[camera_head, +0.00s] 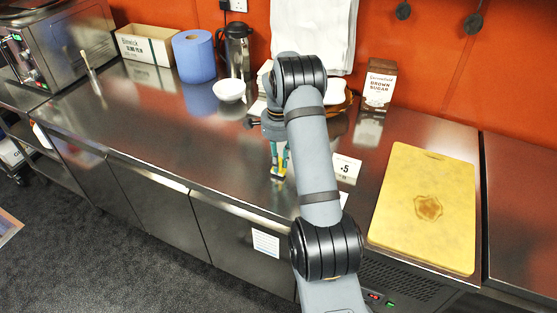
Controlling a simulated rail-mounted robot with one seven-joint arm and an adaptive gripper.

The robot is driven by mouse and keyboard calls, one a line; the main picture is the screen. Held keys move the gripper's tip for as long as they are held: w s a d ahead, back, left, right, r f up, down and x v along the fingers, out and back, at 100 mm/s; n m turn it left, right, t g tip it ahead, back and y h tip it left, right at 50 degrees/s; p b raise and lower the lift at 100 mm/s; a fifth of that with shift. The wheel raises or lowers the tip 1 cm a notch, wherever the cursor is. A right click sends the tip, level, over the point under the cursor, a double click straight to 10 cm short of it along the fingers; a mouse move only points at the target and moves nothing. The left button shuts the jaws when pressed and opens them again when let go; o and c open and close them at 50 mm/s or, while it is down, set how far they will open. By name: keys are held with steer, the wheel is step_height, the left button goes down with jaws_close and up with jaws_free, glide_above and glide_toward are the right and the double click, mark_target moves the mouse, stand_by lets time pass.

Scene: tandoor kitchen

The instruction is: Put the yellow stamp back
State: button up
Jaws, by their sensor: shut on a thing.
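My gripper (279,166) points down over the steel counter, left of my forearm. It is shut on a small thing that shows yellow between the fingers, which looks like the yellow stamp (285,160). Most of the stamp is hidden by the fingers, and I cannot tell whether it touches the counter. A brown tray or basket (349,103) with white items stands behind my arm, mostly hidden. A yellow board (440,185) with a brown stamped mark lies to the right.
A white bowl (229,90), a dark jug (236,50), a blue paper roll (194,57) and a brown sugar carton (379,85) stand farther back.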

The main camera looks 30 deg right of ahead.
steer(key=shift+f, duration=0.2)
steer(key=shift+f, duration=0.2)
steer(key=o, duration=0.9)
step_height(320, 180, up, 12)
steer(key=shift+r, duration=0.2)
